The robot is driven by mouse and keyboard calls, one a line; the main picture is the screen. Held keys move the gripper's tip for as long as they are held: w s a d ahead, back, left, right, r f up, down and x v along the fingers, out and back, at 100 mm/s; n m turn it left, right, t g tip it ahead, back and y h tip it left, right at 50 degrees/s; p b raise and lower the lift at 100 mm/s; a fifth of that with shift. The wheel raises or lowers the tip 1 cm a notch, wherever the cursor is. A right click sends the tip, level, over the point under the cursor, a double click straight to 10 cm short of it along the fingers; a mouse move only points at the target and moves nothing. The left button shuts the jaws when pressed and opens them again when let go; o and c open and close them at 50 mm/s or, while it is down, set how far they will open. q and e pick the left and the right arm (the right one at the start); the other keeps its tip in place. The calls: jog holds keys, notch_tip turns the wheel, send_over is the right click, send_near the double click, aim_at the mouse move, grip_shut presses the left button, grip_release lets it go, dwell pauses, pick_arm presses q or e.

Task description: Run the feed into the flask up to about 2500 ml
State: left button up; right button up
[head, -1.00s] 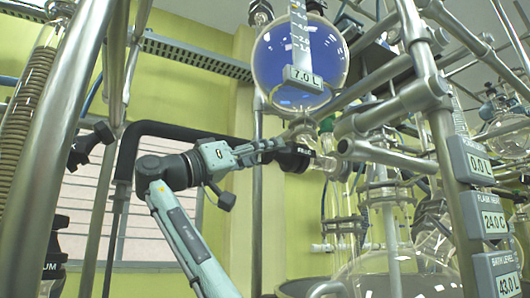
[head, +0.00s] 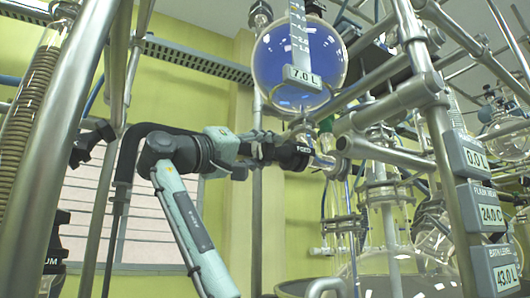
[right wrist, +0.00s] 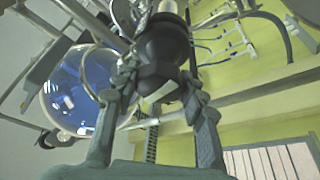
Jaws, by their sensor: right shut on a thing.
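The round feed vessel (head: 270,62) holds blue liquid at the top middle of the head view, and its display (head: 303,78) reads 7.0 L. Below it is a black feed knob (head: 292,156) on a glass valve. My right gripper (head: 268,149) is shut on this knob from the left. The right wrist view shows both fingers around the black knob (right wrist: 165,45), with the blue vessel (right wrist: 75,85) beside it. The clear glass flask (head: 410,264) is at the lower right, partly cut off; no blue liquid shows in it. A display (head: 468,155) reads 0.0 L. My left gripper is out of view.
Metal posts and clamps frame the glassware, with a thick post (head: 60,150) at left. Lower displays read 24.0 C (head: 486,214) and 43.0 L for bath level (head: 503,275). A black pipe (head: 130,165) runs behind my right arm.

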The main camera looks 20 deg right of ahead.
jog(key=shift+n, duration=0.8)
jog(key=shift+y, duration=0.3)
jog(key=o, duration=1.2)
jog(key=shift+c, duration=0.2)
jog(key=v, duration=1.2)
jog(key=shift+s+d+f, duration=0.1)
jog(key=shift+f, duration=0.05)
